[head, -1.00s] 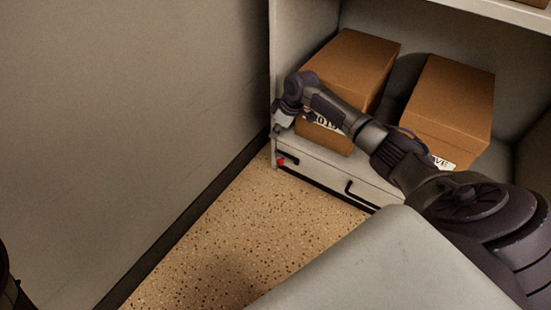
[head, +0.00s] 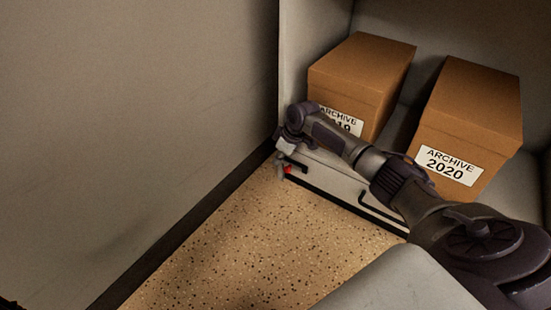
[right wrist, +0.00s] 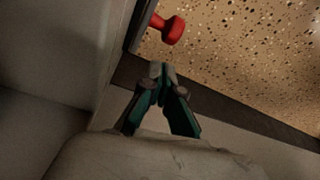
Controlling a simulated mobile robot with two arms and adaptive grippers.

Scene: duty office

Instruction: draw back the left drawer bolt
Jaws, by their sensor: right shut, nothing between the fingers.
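My left gripper is not identifiable in these views.
A black handle (head: 378,212) is on the drawer front to the right. Two archive boxes, one (head: 362,75) behind my arm and one (head: 466,120) further right, stand on the shelf above. A wall (head: 130,120) closes off the left. The speckled floor (head: 230,240) is clear.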

